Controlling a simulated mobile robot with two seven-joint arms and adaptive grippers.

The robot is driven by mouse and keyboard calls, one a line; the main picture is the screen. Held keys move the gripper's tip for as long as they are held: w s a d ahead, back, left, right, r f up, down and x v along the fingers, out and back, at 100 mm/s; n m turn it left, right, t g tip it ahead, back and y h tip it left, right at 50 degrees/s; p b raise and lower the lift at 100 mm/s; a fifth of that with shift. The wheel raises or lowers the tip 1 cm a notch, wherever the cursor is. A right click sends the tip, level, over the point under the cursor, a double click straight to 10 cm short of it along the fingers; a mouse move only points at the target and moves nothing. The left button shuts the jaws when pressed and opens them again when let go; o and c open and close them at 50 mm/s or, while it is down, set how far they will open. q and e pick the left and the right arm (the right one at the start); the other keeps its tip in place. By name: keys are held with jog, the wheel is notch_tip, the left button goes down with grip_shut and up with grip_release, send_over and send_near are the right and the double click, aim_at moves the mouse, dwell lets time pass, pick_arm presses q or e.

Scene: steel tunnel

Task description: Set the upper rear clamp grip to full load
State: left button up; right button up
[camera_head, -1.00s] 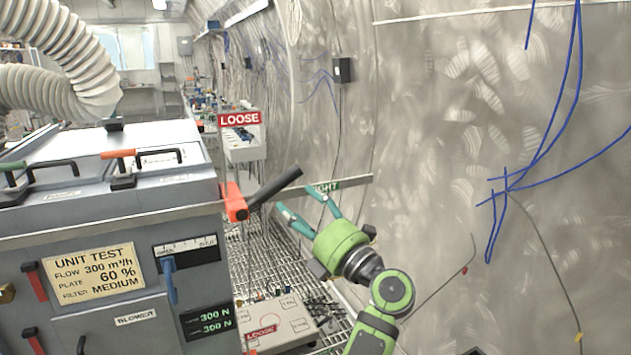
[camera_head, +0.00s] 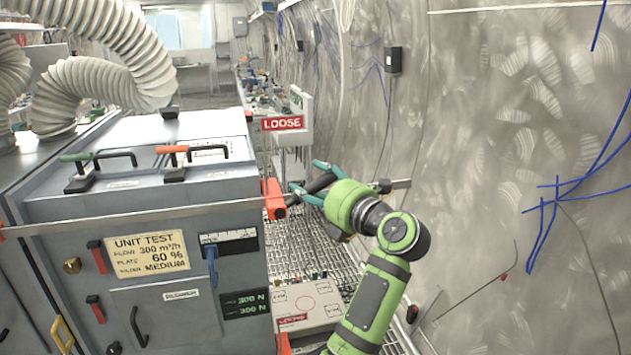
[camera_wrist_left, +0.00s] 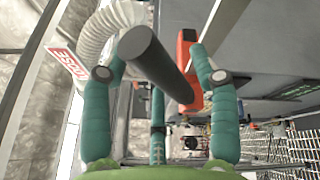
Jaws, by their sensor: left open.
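The upper rear clamp grip is a dark round bar (camera_head: 319,184) on a red-orange bracket (camera_head: 273,198) at the unit's right upper corner. It slants up and to the right. My left gripper (camera_head: 308,178) has teal fingers on a green body; it is open, with its fingers around the bar. In the left wrist view the bar (camera_wrist_left: 152,58) lies between the spread fingers (camera_wrist_left: 157,82), with its round end toward the camera and the orange bracket (camera_wrist_left: 188,72) behind. I cannot tell whether the fingers touch it. My right gripper is out of view.
A red LOOSE sign (camera_head: 282,123) stands above the clamp. The grey unit (camera_head: 60,270) carries a force display (camera_head: 245,304) reading 300 N twice. The tunnel wall (camera_head: 480,150) bounds the right; grating lies between.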

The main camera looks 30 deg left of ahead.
pick_arm(q)
grip_shut()
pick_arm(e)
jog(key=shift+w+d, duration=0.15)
pick_arm(q)
jog(key=shift+f, duration=0.15)
jog(key=shift+w+d+f+m, duration=0.2)
jog(key=shift+f+m, duration=0.15)
jog(key=shift+m, duration=0.25)
jog(key=shift+w+d+f+m+y, duration=0.1)
jog(key=shift+w+f+m+y, duration=0.05)
jog(key=shift+f+m+y, duration=0.4)
jog(key=shift+w+d+f+m+t+y, duration=0.15)
jog(key=shift+f+m+t, duration=0.35)
jog(key=shift+m, duration=0.55)
jog(key=shift+w+f+m+t+y, duration=0.1)
jog(key=shift+f+m+t+y, duration=0.1)
jog(key=shift+f+m, duration=0.65)
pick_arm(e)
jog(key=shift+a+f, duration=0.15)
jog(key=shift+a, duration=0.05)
pick_arm(q)
jog(key=shift+r, duration=0.15)
